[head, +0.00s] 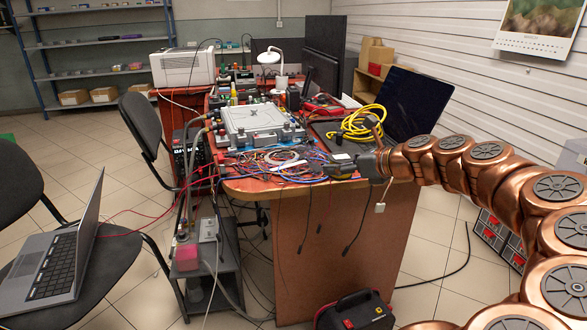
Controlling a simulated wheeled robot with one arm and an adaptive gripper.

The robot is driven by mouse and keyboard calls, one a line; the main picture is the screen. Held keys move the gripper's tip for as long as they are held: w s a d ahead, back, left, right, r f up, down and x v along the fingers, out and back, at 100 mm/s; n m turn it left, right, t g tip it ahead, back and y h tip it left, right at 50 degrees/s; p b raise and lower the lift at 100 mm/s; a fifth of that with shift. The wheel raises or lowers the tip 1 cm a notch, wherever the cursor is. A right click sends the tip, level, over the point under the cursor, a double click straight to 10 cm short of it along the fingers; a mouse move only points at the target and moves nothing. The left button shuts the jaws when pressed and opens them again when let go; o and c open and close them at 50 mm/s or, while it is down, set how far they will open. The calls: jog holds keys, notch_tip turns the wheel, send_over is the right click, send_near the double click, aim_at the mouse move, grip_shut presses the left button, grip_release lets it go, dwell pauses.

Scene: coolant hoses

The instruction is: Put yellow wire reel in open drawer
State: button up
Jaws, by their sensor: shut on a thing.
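A yellow coil of cable (361,123), which looks like the yellow wire reel, lies on the dark tray (330,133) beside the open dark laptop (410,102) on the workbench. My gripper (338,169) reaches in from the right at the near edge of the bench, in front of and below the coil. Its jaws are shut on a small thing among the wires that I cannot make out. The gripper appears apart from the yellow coil. I cannot make out an open drawer in this view.
Tangled colored wires (270,163) cover the near bench top, and black leads hang over its edge. A grey device (258,120) stands behind them. A black case (356,312) and a red-and-black compartment box (492,232) are on the floor. Chairs stand at left.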

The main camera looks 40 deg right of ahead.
jog(key=b, duration=0.3)
send_over(304, 169)
jog(key=shift+s+f, duration=0.1)
jog(key=shift+f, duration=0.6)
jog(key=shift+f+b, duration=1.05)
jog(key=shift+f, duration=0.75)
jog(key=shift+r, duration=0.1)
jog(key=o, duration=1.3)
jog(key=shift+c, duration=0.2)
jog(key=shift+s+r, duration=0.1)
jog(key=shift+s, duration=0.05)
jog(key=p+v, duration=0.3)
jog(key=v, duration=0.7)
jog(key=shift+r, duration=0.15)
jog(key=shift+s+d+r, duration=0.1)
jog(key=shift+s+r, duration=0.05)
jog(key=shift+s, duration=0.55)
